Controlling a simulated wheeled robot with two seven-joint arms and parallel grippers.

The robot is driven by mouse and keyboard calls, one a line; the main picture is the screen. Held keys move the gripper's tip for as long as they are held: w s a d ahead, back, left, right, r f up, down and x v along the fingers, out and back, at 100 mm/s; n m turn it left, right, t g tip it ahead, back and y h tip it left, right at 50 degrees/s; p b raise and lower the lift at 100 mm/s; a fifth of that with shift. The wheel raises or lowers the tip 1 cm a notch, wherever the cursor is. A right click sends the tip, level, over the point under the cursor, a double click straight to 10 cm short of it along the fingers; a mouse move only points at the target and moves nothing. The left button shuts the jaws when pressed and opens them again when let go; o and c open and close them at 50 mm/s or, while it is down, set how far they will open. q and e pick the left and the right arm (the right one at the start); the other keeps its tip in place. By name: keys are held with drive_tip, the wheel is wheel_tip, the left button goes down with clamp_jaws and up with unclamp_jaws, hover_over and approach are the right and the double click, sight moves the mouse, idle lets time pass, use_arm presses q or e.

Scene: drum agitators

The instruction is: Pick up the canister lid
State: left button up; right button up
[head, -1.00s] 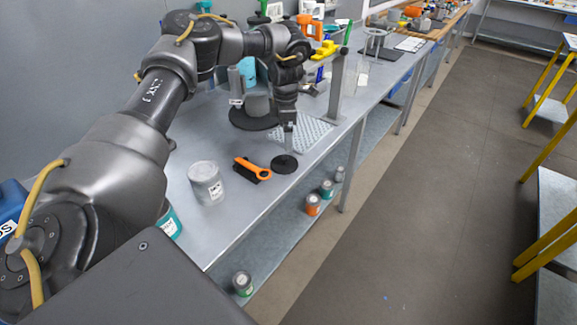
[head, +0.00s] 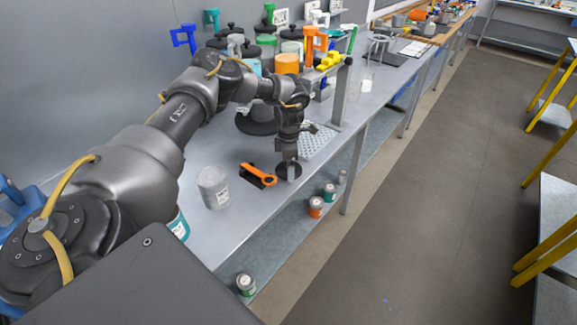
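The canister lid (head: 281,171), a small black disc, lies on the metal bench near its front edge, just right of an orange-handled brush. My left gripper (head: 291,173) points down right at the lid and covers part of it. Its fingers are small here, and I cannot tell whether they are open or shut on the lid. My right gripper is not in view.
The orange-handled brush (head: 258,175) lies close to the lid. A perforated plate (head: 318,141) and a metal post (head: 342,95) are behind my gripper. Several jars and tools crowd the back. Small cans (head: 316,207) stand on the lower shelf.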

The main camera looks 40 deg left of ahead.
use_arm(q)
drive_tip(key=shift+f, duration=0.45)
drive_tip(key=shift+r, duration=0.1)
drive_tip(key=c, duration=0.8)
drive_tip(key=shift+r, duration=0.1)
